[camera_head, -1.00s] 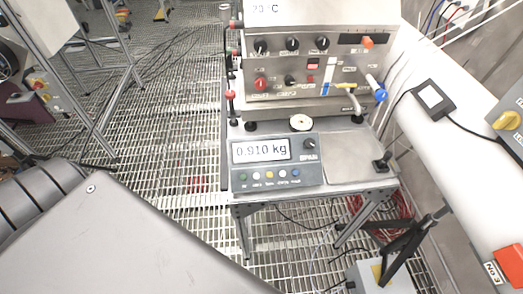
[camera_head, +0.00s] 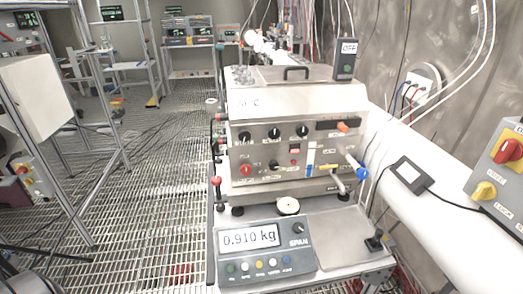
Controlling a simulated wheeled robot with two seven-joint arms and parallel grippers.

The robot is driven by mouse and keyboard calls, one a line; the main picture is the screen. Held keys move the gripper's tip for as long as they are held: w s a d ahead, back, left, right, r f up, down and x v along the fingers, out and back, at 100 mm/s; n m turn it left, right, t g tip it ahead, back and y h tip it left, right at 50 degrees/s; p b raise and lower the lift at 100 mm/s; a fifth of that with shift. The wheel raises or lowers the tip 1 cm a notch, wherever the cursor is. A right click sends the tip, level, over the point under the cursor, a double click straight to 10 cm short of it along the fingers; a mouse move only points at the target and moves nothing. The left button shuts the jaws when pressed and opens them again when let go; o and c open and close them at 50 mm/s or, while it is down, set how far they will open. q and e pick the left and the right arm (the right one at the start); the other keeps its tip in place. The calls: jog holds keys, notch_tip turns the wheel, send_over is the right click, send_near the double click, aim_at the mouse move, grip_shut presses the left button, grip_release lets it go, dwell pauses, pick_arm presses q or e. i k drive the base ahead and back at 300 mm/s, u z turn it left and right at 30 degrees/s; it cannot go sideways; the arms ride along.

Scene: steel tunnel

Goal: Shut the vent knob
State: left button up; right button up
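A steel box-shaped apparatus (camera_head: 285,97) stands on a bench in the middle of the camera_head view. Its front panel has a row of black knobs (camera_head: 274,132), a red knob (camera_head: 246,170) at lower left and a smaller black knob (camera_head: 274,165) beside it. An orange knob (camera_head: 343,127) is at upper right. A blue-ended valve handle (camera_head: 362,173) sticks out at lower right. The labels are too small to read, so I cannot tell which one is the vent knob. Neither of my grippers is in view.
A scale (camera_head: 265,251) reading 0.910 kg stands in front of the apparatus. A thick white pipe (camera_head: 420,215) runs along the right, with a control box (camera_head: 505,165) beyond it. Open grating floor (camera_head: 160,165) lies to the left, with metal frames farther left.

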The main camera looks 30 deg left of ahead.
aim_at(244, 135)
jog(key=u, duration=2.75)
jog(key=k, duration=0.5)
jog(key=z, duration=2.75)
